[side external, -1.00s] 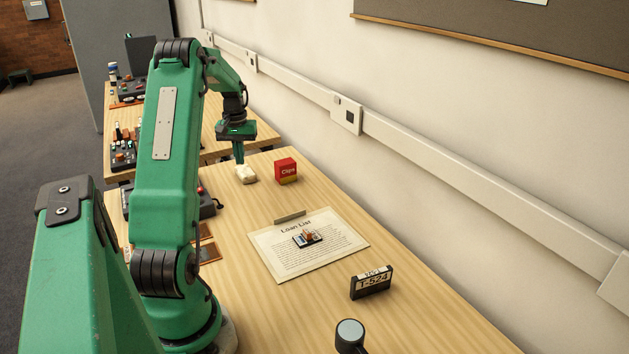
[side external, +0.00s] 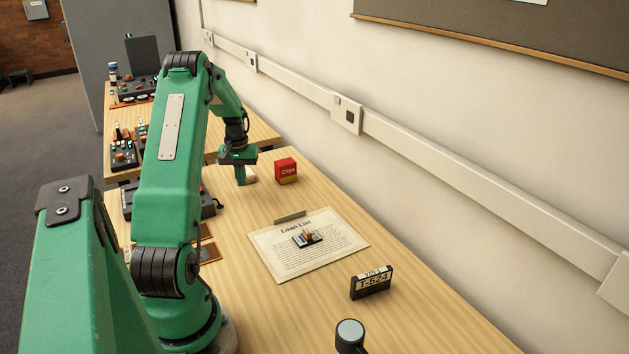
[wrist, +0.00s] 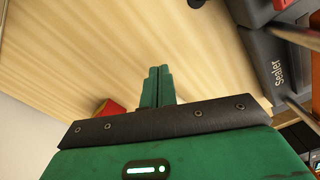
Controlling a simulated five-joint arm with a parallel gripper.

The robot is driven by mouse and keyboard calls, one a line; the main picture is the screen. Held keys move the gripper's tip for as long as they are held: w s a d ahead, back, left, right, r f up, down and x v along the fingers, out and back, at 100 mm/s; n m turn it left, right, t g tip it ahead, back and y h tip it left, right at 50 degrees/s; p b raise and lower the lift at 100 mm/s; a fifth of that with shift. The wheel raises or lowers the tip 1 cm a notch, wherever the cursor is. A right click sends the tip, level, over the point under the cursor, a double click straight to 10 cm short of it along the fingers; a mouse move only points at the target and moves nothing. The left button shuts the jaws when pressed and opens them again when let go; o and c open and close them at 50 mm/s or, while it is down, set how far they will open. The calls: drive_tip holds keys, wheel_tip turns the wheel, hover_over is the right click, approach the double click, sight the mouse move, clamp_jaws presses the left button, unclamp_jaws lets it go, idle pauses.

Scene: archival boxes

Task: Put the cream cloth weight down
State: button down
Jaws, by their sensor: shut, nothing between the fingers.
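I cannot tell whether the fingers touch the weight. The weight does not show in the wrist view.
A T-524 cassette (side external: 371,282) stands at the right. A dark device marked Sealer (wrist: 272,62) sits on the other side.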

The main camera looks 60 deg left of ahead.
sight(248, 169)
wheel_tip(248, 169, down, 3)
drive_tip(key=shift+r, duration=0.1)
drive_tip(key=shift+w+a+r, duration=0.1)
drive_tip(key=shift+w+a, duration=0.15)
drive_tip(key=shift+a, duration=0.2)
drive_tip(key=shift+w+a, duration=0.35)
drive_tip(key=shift+a, duration=0.3)
drive_tip(key=shift+w+a, duration=0.35)
drive_tip(key=shift+a, duration=0.3)
drive_tip(key=shift+w+a, duration=0.6)
drive_tip(key=shift+a, duration=0.45)
drive_tip(key=shift+w+a, duration=0.6)
drive_tip(key=shift+a, duration=0.5)
drive_tip(key=shift+w+a, duration=0.6)
drive_tip(key=shift+a, duration=0.45)
drive_tip(key=shift+s+d+r, duration=0.1)
drive_tip(key=shift+d, duration=0.1)
